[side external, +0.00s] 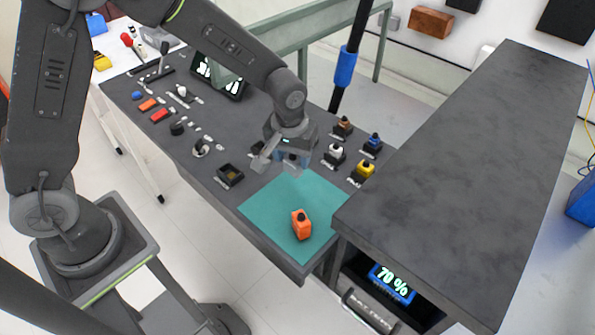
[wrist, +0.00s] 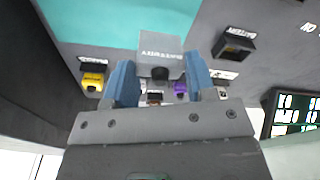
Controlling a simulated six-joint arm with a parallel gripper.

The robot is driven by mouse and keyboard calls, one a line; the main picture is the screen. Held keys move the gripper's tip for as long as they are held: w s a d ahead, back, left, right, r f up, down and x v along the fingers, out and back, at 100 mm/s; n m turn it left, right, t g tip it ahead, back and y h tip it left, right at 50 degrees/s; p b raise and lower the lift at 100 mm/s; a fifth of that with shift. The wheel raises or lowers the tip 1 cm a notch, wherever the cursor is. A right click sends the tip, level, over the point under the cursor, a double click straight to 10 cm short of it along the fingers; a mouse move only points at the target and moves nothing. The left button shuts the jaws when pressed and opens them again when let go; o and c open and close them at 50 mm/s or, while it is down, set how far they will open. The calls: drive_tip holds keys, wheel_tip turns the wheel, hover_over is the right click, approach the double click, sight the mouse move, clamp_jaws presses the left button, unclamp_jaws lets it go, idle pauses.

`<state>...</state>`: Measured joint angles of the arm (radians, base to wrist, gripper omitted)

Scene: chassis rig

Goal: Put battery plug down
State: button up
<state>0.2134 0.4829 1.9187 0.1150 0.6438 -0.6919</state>
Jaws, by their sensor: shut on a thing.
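The battery plug (wrist: 160,57) is a grey block with an upside-down BATTERY label, seen in the wrist view. My gripper (wrist: 160,78) is shut on it, with a blue finger on each side. In the side view my gripper (side external: 280,163) hangs over the bench near the far left edge of the teal mat (side external: 265,210); the plug is hard to make out there. An empty dark holder (side external: 230,174) stands left of the mat; it also shows in the wrist view (wrist: 234,47), with a label that seems to read BATTERY.
An orange block (side external: 301,224) stands on the mat's front part. White, yellow (side external: 364,170), blue and brown plugs sit in holders right of my gripper. A raised dark table (side external: 470,160) borders the mat on the right. Much of the mat is bare.

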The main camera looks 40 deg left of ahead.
sight(298, 172)
drive_tip(key=shift+w+d+f, duration=0.1)
drive_tip(key=shift+d+f, duration=0.25)
drive_tip(key=shift+d, duration=0.25)
drive_tip(key=shift+f, duration=2)
drive_tip(key=shift+f, duration=0.1)
drive_tip(key=o, duration=0.9)
